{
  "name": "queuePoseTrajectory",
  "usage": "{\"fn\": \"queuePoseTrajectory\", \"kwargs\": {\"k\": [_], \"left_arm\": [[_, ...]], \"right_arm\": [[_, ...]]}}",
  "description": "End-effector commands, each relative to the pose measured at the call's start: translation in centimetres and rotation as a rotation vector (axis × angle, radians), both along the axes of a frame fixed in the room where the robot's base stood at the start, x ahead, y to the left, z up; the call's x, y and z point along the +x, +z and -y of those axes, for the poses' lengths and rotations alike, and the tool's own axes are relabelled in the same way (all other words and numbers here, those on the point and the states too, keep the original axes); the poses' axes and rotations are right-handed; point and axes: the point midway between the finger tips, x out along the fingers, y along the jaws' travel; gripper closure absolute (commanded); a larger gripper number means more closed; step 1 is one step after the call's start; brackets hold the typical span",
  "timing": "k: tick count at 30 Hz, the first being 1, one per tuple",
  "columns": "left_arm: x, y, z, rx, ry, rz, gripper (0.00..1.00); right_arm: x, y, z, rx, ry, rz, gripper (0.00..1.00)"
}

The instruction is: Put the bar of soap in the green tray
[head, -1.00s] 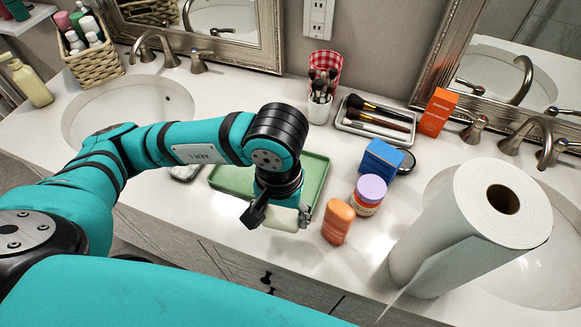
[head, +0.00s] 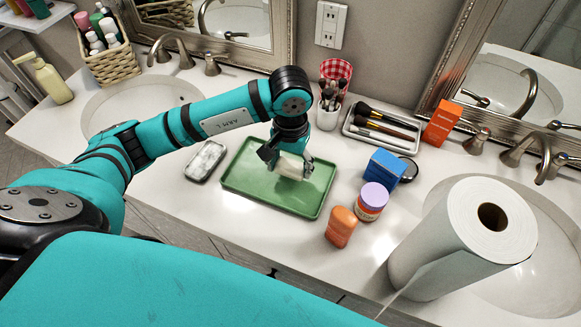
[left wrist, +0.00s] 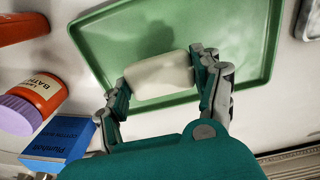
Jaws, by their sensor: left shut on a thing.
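The bar of soap (head: 291,166) is a cream-white block with rounded edges. My left gripper (head: 288,168) is shut on it and holds it over the right half of the green tray (head: 240,184), a shallow rectangular tray on the counter. In the left wrist view the soap (left wrist: 158,76) sits between both fingers of the gripper (left wrist: 163,82), with the tray (left wrist: 240,30) behind it. A shadow shows on the tray floor. I cannot tell whether the soap touches the tray. My right gripper is not in view.
A grey-white dish (head: 205,160) lies left of the tray. An orange bottle (head: 341,227), a purple-lidded jar (head: 371,202) and a blue box (head: 384,168) stand to its right. A paper towel roll (head: 465,235) is at the right. A brush tray (head: 382,125) lies behind.

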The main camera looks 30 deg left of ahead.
Motion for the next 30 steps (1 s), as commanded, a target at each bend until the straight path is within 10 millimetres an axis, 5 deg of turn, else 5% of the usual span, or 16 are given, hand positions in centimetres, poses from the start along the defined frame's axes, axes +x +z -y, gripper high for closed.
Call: {"fn": "queuePoseTrajectory", "kwargs": {"k": [8, 20, 21, 26, 30], "left_arm": [[-0.1, -3.2, 0.1, -0.001, 0.000, -0.005, 0.66], [-0.1, -3.8, 0.0, 0.000, -0.001, -0.001, 0.66], [-0.1, -3.6, 0.0, 0.000, -0.001, -0.002, 0.30], [-0.1, -3.6, 0.0, 0.000, -0.001, -0.002, 0.11], [-0.1, -3.6, 0.0, 0.000, -0.001, -0.002, 0.11]], "right_arm": [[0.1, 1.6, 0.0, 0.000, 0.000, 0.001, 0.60], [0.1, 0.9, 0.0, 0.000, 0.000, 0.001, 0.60], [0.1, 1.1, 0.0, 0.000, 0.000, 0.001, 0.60], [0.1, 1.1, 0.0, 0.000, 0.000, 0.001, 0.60], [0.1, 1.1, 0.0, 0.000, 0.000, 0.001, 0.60]]}}
